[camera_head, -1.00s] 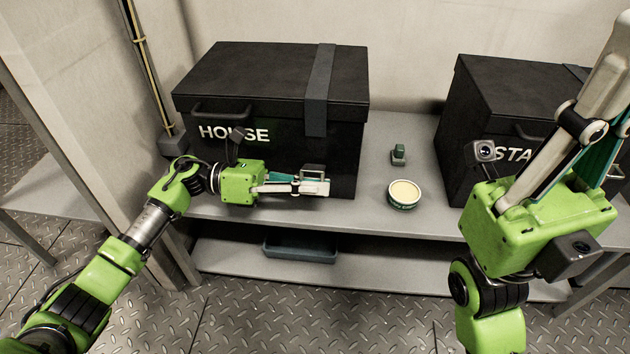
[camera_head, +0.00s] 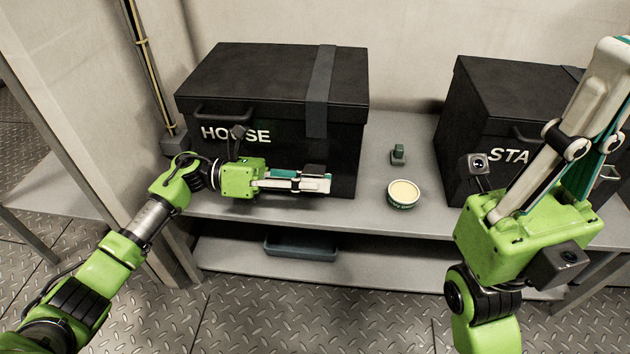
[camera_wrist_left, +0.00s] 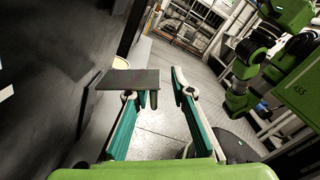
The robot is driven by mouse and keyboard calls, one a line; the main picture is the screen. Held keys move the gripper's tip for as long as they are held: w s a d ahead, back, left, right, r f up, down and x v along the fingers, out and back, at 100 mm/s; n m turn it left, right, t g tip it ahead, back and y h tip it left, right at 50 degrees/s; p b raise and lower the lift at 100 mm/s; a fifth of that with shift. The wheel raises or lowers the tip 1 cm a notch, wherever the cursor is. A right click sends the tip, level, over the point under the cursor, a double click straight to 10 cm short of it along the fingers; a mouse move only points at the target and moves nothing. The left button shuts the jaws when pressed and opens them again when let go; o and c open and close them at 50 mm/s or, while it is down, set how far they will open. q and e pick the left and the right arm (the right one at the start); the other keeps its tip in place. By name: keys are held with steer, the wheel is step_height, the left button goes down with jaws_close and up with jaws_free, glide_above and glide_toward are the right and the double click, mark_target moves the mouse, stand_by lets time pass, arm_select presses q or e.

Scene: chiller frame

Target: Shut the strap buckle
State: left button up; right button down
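The black HOUSE box (camera_head: 260,168) stands on the shelf with its lid down. A grey strap (camera_head: 318,92) runs over the lid and down the front. Below it, a small dark buckle piece (camera_head: 313,170) shows at my left gripper (camera_head: 326,184). In the left wrist view the dark plate (camera_wrist_left: 123,79) reaches from the box face across the tip of one finger; whether it touches is unclear. The catch behind is hidden. My right gripper (camera_head: 612,95) is raised at the right, fingers apart and empty.
A round tin (camera_head: 403,194) and a small green object (camera_head: 398,154) stand on the shelf (camera_head: 360,206) right of the box. A second black box (camera_head: 480,110) is further right. A dark tray (camera_head: 300,247) lies on the lower shelf.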

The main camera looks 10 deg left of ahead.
arm_select(q)
steer(key=shift+f, duration=0.1)
steer(key=shift+a, duration=0.2)
steer(key=a, duration=1.1)
steer(key=shift+a, duration=0.3)
